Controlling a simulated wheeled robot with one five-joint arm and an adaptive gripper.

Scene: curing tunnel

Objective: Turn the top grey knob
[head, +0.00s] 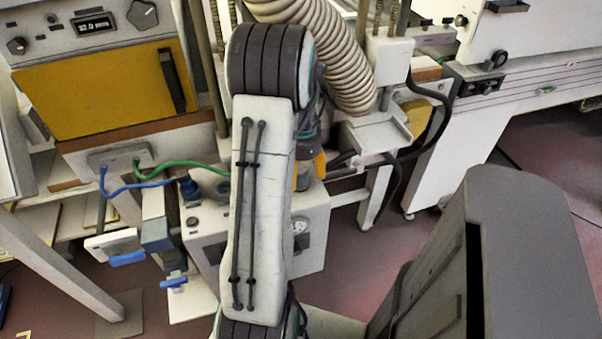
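My arm runs up the middle of the view and hides much of what lies behind it. Part of my gripper (319,164) seems to show as yellow-orange pieces just right of the arm, low over a white box (312,240). Whether its fingers are open or shut is not clear. A grey round part (303,184), perhaps a knob, shows close by at the top of this box, partly covered. Whether the gripper touches it cannot be told. A dark grey knob (142,13) is on the oven panel at the upper left, with a smaller dark knob (17,45) left of it.
The oven has a yellow door (100,92) with a dark handle. Blue and green cables (180,165) run to the white box. A ribbed hose (320,50) hangs behind the arm. A white machine (540,40) stands right. Reddish floor (350,265) shows right of the box.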

